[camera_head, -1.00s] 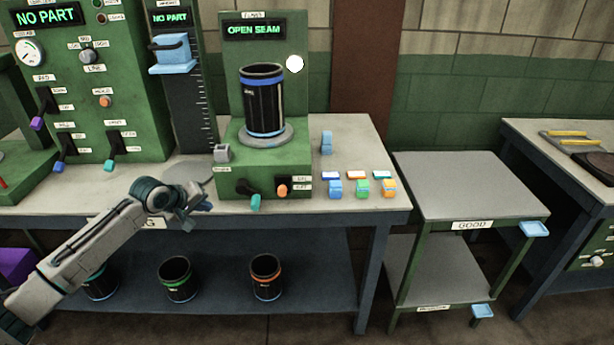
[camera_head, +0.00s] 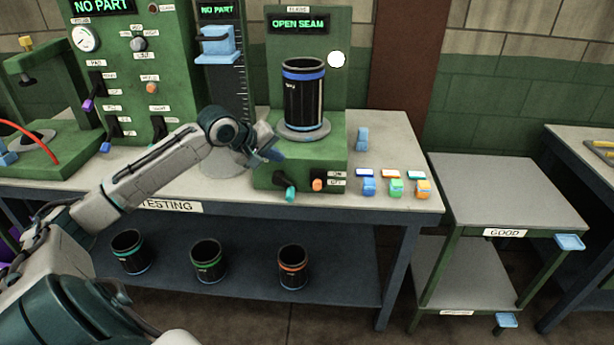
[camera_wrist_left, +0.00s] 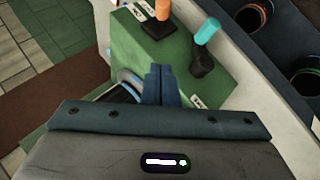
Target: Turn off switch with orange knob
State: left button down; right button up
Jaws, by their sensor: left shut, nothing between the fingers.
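The switch with the orange knob (camera_head: 318,184) is on the front of the green test stand (camera_head: 268,178), beside small labels. A lever with a teal knob (camera_head: 290,194) is to its left. Both also show at the top of the left wrist view: the orange knob (camera_wrist_left: 161,8) and the teal knob (camera_wrist_left: 207,30). My left gripper (camera_head: 270,152) is over the left part of the stand, above and left of both knobs and apart from them. Its fingers (camera_wrist_left: 158,75) are together and empty. My right gripper is in neither view.
A black can with blue bands (camera_head: 304,98) stands on the stand under an "OPEN SEAM" display (camera_head: 298,23). Small colored blocks (camera_head: 396,187) sit right of it on the table. Another orange knob (camera_head: 152,88) is on the left panel. Cans stand on the lower shelf (camera_head: 340,290).

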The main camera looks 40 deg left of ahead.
aim_at(318, 184)
pick_arm(q)
jog(key=s+d+p+x, duration=0.1)
jog(key=p+x, duration=0.3)
jog(key=x, duration=0.8)
jog(key=shift+d+f, duration=0.45)
jog(key=shift+d, duration=0.3)
jog(key=shift+s, duration=0.1)
